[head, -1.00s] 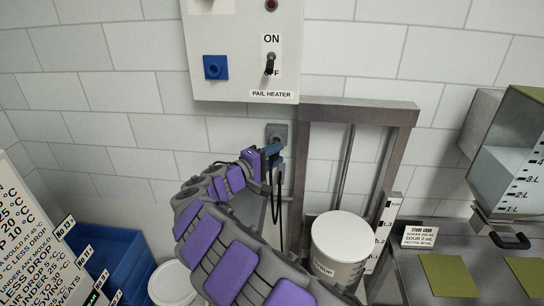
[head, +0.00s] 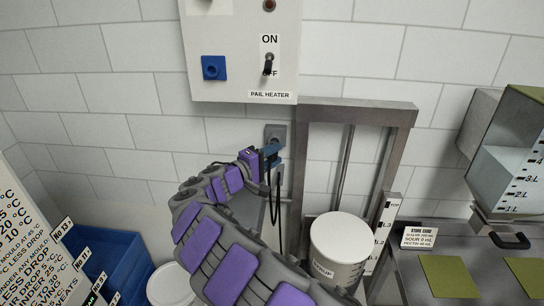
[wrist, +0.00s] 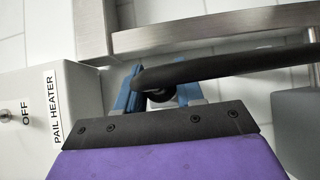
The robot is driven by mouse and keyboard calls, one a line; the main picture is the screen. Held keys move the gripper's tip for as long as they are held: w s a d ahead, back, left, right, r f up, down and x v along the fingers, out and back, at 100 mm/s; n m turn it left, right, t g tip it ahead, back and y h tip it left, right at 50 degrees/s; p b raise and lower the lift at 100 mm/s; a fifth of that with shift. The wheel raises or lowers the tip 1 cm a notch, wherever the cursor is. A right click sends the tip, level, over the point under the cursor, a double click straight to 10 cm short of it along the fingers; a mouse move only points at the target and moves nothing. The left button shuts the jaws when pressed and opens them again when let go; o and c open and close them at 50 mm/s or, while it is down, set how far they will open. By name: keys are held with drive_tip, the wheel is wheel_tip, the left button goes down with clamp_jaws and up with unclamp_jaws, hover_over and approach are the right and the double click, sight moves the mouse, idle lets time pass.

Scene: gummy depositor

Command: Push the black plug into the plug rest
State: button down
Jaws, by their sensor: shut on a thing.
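The plug rest, a small grey wall fitting (head: 275,131), is on the tiles below the pail heater panel. My gripper (head: 271,154) is right in front of and just below it. Its blue fingers are shut on the black plug, which shows between them in the wrist view (wrist: 161,95). The plug's thick black cable (wrist: 225,66) crosses that view to the right. In the head view the cable (head: 279,215) hangs down below my gripper. The plug's front end is hidden by the fingers, so I cannot tell whether it is inside the rest.
The pail heater panel (head: 243,88) above has a blue socket (head: 213,68) and a switch (head: 268,66). A metal frame (head: 408,115) stands right of the rest, with a white-lidded pail (head: 338,235) before it. Blue bins (head: 115,260) are at the lower left.

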drive_tip(key=shift+w, duration=0.1)
drive_tip(key=shift+w, duration=0.85)
drive_tip(key=c, duration=0.6)
unclamp_jaws()
drive_tip(key=p+v, duration=0.1)
drive_tip(key=v, duration=1.6)
drive_tip(key=shift+s+a, duration=0.1)
drive_tip(key=shift+a, duration=0.15)
